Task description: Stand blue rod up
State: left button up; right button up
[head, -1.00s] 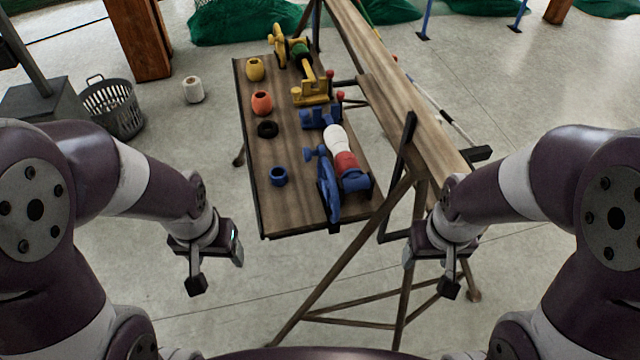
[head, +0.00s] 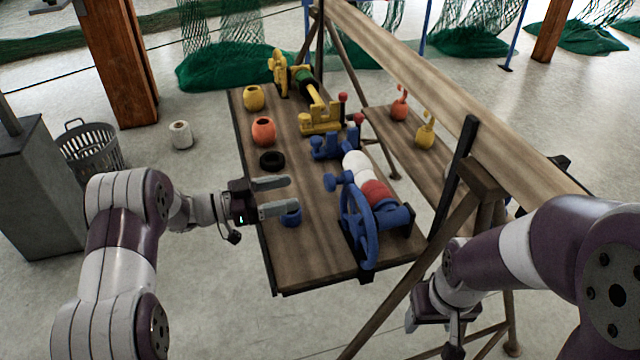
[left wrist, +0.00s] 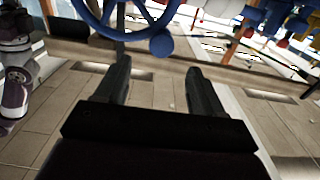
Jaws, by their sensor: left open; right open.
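No loose blue rod can be made out on the table. Two slim blue poles stand on the floor at the back, one at the right (head: 516,38) and one nearer the middle (head: 422,42). My left gripper (head: 290,195) is open and empty over the left of the wooden table (head: 312,262), partly in front of a small blue pot (head: 291,217). In the left wrist view, its two fingers (left wrist: 158,72) are apart with nothing between them. My right gripper (head: 433,330) is open, low at the table's right front, partly hidden by its arm.
A blue handwheel (head: 345,213) with a red and white drum (head: 376,192) stands right of my left gripper; the wheel also shows in the left wrist view (left wrist: 163,44). Orange (head: 264,130) and yellow (head: 253,97) pots stand behind. A long beam (head: 440,85) runs at right.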

aim_at(326, 184)
pick_arm(q)
jog(key=x, duration=0.9)
jog(key=shift+w+f, duration=0.1)
jog(key=shift+w, duration=0.05)
pick_arm(e)
jog(key=shift+w+d, duration=0.1)
jog(key=shift+w, duration=0.1)
